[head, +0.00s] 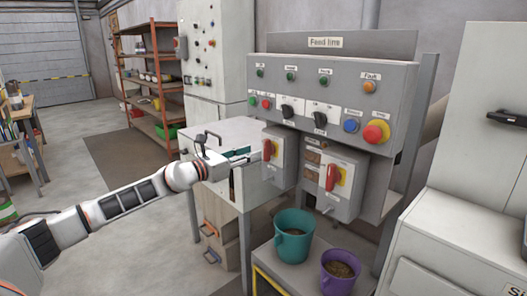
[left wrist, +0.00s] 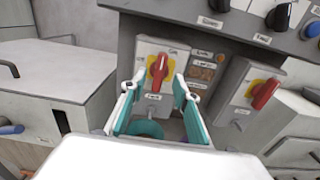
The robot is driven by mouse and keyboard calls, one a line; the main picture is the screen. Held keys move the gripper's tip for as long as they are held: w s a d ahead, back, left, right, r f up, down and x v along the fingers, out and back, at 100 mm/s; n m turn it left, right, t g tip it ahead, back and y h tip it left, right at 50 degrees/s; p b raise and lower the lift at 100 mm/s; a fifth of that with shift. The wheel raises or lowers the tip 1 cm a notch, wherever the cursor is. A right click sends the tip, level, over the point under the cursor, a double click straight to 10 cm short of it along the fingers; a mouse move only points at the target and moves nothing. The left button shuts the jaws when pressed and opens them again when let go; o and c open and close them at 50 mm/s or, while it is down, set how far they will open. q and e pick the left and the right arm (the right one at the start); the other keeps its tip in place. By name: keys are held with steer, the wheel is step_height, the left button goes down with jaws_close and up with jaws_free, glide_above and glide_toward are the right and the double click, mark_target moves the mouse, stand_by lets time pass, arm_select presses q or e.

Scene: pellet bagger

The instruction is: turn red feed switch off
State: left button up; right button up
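Two grey boxes under the panel carry red rotary handles on yellow plates. The left red switch (head: 268,150) has its handle roughly upright; it also shows in the left wrist view (left wrist: 158,70). The right red switch (head: 332,177) also shows in the left wrist view (left wrist: 264,94), where its handle looks slanted. The small labels are too blurred to tell which is the feed switch. My left gripper (head: 241,155) is in front of the left switch. In the left wrist view its teal fingers (left wrist: 159,84) are spread, with the left handle seen between them, apparently untouched. My right gripper is out of view.
The Feed line panel (head: 335,85) above holds several knobs, lamps and a red emergency button (head: 376,132). A teal bucket (head: 293,236) and a purple bucket (head: 339,271) stand below the boxes. A white-topped cabinet (head: 225,135) is behind my left gripper.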

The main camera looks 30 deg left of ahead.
mark_target(265, 148)
arm_select(q)
steer(key=x, duration=0.2)
steer(key=b+x, duration=0.1)
steer(key=x, duration=0.2)
steer(key=shift+f, duration=0.2)
steer(key=shift+w+d+r, duration=0.1)
steer(key=shift+w+d, duration=0.15)
steer(key=shift+w, duration=0.3)
steer(key=shift+r, duration=0.1)
jaws_close()
